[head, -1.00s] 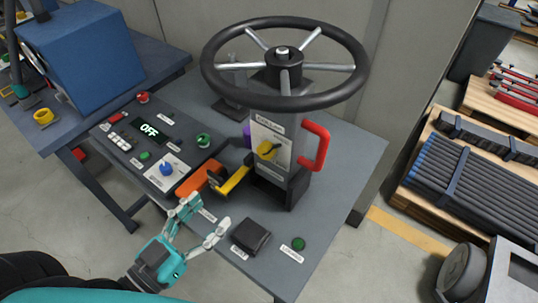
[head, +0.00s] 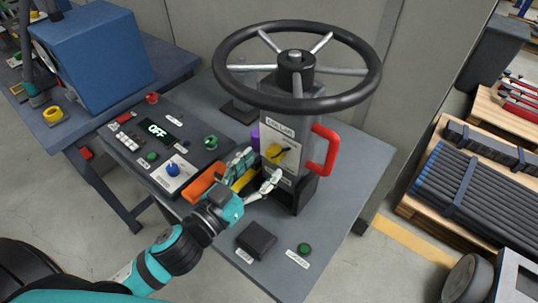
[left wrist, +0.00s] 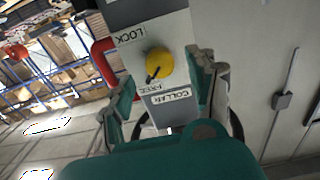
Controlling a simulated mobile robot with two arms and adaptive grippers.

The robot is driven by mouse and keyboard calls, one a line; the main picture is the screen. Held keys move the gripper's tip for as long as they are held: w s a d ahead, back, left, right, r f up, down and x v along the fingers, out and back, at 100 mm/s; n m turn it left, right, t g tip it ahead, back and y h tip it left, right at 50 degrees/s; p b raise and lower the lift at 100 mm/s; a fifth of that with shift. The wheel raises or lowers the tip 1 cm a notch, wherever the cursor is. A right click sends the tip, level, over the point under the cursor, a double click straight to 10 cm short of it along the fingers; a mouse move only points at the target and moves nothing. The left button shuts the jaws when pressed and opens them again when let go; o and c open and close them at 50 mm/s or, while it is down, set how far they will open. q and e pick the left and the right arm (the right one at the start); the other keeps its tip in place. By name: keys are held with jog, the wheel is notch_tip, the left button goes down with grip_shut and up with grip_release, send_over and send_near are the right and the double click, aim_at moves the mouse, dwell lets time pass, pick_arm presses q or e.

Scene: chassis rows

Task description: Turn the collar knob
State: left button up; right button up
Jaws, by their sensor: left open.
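The collar knob (head: 273,152) is a round yellow knob on a light plate on the front of the grey column. In the left wrist view, the collar knob (left wrist: 159,64) shows LOCK and FREE labels beside it, with its dark pointer toward FREE. A COLLAR label (left wrist: 170,98) lies on the same face. My left gripper (head: 261,168) is open just in front of the column, at and slightly below the knob's height. In the left wrist view, its fingers flank the knob, apart from it. My right gripper is not in view.
A large black handwheel (head: 297,70) tops the column, and a red handle (head: 324,150) stands at its right. A control panel (head: 185,150) reads OFF. A black block (head: 256,240) and green button (head: 305,249) sit in front.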

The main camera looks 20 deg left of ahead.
aim_at(271, 157)
pick_arm(q)
jog(key=shift+p+x, duration=0.35)
jog(key=shift+x, duration=1.4)
jog(key=c, duration=1.1)
jog(key=shift+c, duration=0.2)
